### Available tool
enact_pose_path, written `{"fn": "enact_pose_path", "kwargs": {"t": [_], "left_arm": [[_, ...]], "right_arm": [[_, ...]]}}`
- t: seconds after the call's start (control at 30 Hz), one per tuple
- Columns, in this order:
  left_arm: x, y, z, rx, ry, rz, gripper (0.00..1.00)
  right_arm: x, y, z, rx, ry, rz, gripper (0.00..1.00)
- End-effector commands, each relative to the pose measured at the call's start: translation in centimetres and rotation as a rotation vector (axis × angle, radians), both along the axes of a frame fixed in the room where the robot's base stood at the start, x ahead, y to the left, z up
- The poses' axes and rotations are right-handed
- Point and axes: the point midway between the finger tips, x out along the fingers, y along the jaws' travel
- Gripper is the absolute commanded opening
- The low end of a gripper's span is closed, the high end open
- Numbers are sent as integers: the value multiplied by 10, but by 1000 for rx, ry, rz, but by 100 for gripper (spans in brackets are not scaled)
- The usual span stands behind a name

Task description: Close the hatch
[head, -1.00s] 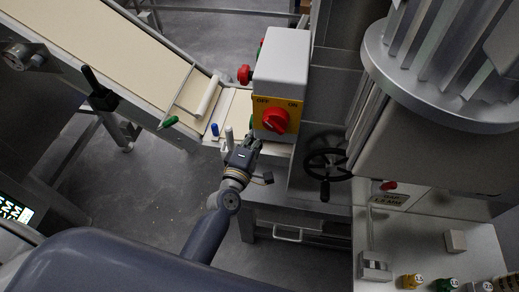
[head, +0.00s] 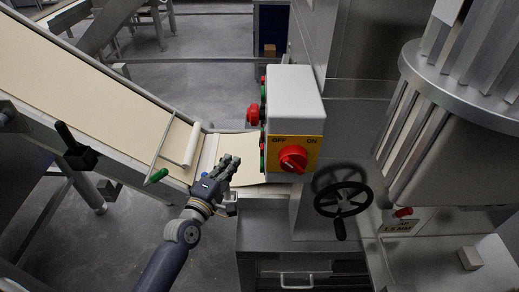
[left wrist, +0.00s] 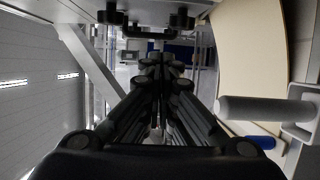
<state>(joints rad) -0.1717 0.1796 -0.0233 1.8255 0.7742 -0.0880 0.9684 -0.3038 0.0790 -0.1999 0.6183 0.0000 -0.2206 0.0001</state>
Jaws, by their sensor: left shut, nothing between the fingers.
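My left gripper (head: 229,165) is shut and empty. It hovers over or beside the pale dough sheet (head: 240,150) at the belt's lower end, just left of the switch box (head: 293,100). In the left wrist view its closed fingers (left wrist: 160,75) point away from the camera. A grey rod on a bracket (left wrist: 265,107) and a blue peg (left wrist: 258,142) stand to their right, apart from the fingers. I cannot tell which part is the hatch. My right gripper is not in view.
The switch box carries a red rotary knob (head: 293,159) and red and green side buttons. A black handwheel (head: 343,198) is right of it. A conveyor (head: 85,85) with a white roller (head: 191,146) runs in from upper left. Floor is open below the conveyor.

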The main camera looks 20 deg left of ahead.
Motion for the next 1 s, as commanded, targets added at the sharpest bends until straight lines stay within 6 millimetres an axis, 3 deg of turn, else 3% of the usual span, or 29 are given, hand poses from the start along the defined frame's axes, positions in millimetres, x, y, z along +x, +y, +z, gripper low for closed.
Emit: {"fn": "enact_pose_path", "kwargs": {"t": [0.1,0.17,0.27,0.4,0.53,0.77,1.0], "left_arm": [[9,10,1,-3,1,1,0],[13,11,2,-5,3,1,0],[24,9,4,-5,2,1,0],[47,7,4,-4,1,2,0],[70,4,3,-3,2,1,0],[108,-1,3,-3,2,1,0],[111,-34,4,-6,4,1,0]], "right_arm": [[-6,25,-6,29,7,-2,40],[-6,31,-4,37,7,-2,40],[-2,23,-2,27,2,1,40],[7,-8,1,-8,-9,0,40],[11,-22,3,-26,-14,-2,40],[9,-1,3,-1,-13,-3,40],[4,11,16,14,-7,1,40]]}}
